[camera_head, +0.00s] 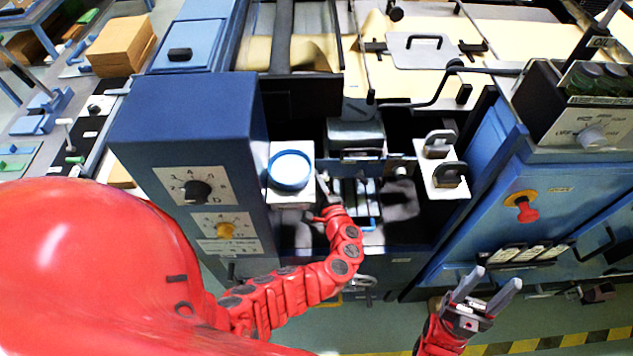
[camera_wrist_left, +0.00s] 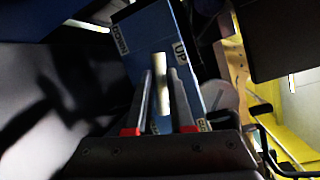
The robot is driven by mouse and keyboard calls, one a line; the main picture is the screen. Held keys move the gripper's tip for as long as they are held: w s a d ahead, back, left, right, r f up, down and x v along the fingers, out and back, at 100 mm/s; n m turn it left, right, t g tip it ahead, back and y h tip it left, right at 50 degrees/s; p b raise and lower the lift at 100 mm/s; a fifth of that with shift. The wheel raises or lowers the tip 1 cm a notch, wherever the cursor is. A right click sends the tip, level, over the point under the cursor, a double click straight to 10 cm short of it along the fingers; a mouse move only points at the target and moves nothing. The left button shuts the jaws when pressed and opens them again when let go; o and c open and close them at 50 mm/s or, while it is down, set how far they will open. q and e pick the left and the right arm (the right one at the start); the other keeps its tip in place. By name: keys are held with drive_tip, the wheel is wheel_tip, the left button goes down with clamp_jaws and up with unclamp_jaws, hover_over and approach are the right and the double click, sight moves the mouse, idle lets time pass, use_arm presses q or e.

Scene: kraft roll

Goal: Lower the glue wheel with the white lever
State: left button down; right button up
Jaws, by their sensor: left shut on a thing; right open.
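The white lever (camera_wrist_left: 160,85) shows in the left wrist view as a pale upright bar in front of a blue plate (camera_wrist_left: 148,35) marked "UP". My left gripper (camera_wrist_left: 161,75) has one finger on each side of the lever and is shut on it. In the head view my left arm reaches into the dark bay of the machine, and the left gripper (camera_head: 328,211) is partly hidden there. I cannot make out the lever or the glue wheel in the head view. My right gripper (camera_head: 486,284) is open and empty above the floor at the lower right.
A blue cabinet with dials (camera_head: 182,125) stands left of the bay, with a round blue-rimmed pot (camera_head: 289,170) beside it. A white plate with dark handles (camera_head: 440,176) is right of the bay. A blue cabinet with a red knob (camera_head: 526,212) stands farther right.

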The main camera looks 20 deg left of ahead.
use_arm(q)
drive_tip(key=shift+f+n+h+b, duration=0.55)
drive_tip(key=shift+n+b, duration=0.75)
drive_tip(key=shift+b, duration=0.7)
drive_tip(key=shift+f+n+h+b, duration=0.4)
drive_tip(key=shift+n+h+b, duration=0.3)
drive_tip(key=shift+n+b, duration=1)
drive_tip(key=shift+f+n+h+b, duration=0.45)
drive_tip(key=shift+n+h+b, duration=0.35)
drive_tip(key=shift+b, duration=1.55)
drive_tip(key=c, duration=0.8)
unclamp_jaws()
drive_tip(key=shift+d+r, duration=0.1)
drive_tip(key=shift+d, duration=0.05)
